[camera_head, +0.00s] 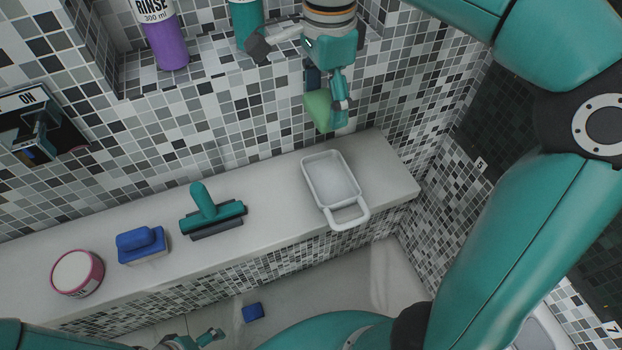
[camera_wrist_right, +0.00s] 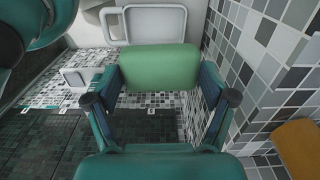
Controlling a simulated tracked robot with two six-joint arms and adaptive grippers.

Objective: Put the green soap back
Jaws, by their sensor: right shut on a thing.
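The green soap (camera_head: 318,110) is held in my right gripper (camera_head: 327,98), above the ledge and close to the tiled wall. In the right wrist view the green soap (camera_wrist_right: 160,68) sits between the two fingers of my right gripper (camera_wrist_right: 160,88), which is shut on it. A white tray with a loop handle (camera_head: 309,176) lies on the ledge below the soap. It also shows in the right wrist view (camera_wrist_right: 183,22), beyond the soap. My left gripper (camera_head: 208,338) shows small at the bottom edge of the head view, and its jaws are unclear.
On the ledge (camera_head: 270,205) stand a teal squeegee (camera_head: 208,212), a blue brush (camera_head: 140,243) and a pink-rimmed tub (camera_head: 77,273). A purple bottle (camera_head: 166,38) stands in the wall niche. An orange thing (camera_wrist_right: 299,147) shows in the wrist view.

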